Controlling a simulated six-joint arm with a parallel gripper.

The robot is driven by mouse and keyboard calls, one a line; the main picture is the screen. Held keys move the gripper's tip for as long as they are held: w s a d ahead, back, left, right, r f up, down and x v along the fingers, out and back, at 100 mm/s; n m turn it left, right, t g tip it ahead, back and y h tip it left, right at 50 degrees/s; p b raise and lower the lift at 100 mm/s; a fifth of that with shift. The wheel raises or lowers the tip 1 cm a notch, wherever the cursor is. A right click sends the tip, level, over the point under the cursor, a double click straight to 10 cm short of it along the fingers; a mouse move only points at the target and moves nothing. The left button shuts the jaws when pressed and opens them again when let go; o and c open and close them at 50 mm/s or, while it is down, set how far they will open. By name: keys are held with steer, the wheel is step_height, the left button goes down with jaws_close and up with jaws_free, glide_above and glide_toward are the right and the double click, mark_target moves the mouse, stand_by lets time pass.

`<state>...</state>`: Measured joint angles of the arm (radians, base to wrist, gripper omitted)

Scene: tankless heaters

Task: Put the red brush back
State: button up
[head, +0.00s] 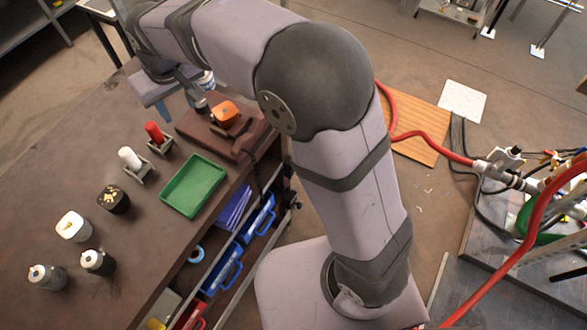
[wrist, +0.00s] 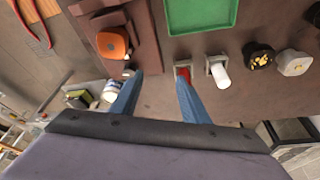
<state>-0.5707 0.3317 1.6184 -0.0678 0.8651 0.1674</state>
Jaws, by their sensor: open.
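The red brush (head: 153,131) shows as a short red cylinder at a small grey metal holder (head: 163,147) on the brown workbench. In the wrist view the red brush (wrist: 184,71) is partly hidden behind my right-hand fingertip, and I cannot tell how it is seated. My gripper (wrist: 160,82) is open with nothing between its blue fingers. The red brush lies just beyond the right-hand fingertip; whether they touch is unclear. In the head view my gripper is partly hidden by my arm, at the bench's far end.
A white cylinder (head: 128,157) in a similar holder stands beside the red brush. A green tray (head: 193,182) and an orange object (head: 225,112) on a brown block are close by. Several jars and bottles stand farther along the bench.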

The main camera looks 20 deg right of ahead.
steer(key=s+d+f+m+g+h, duration=0.1)
steer(key=s+d+f, duration=0.15)
steer(key=d, duration=0.55)
steer(key=s+d+f+m, duration=0.1)
steer(key=s+d+f, duration=0.1)
steer(key=s+d, duration=0.35)
steer(key=s+d+f+m+g, duration=0.1)
steer(key=s+d+f, duration=0.2)
steer(key=s+d, duration=0.3)
steer(key=s+d+f+m+g, duration=0.1)
steer(key=s+d+f+m, duration=0.1)
steer(key=s+d, duration=0.4)
steer(key=shift+s+d+f, duration=0.4)
steer(key=shift+s+f, duration=0.2)
steer(key=shift+f, duration=0.15)
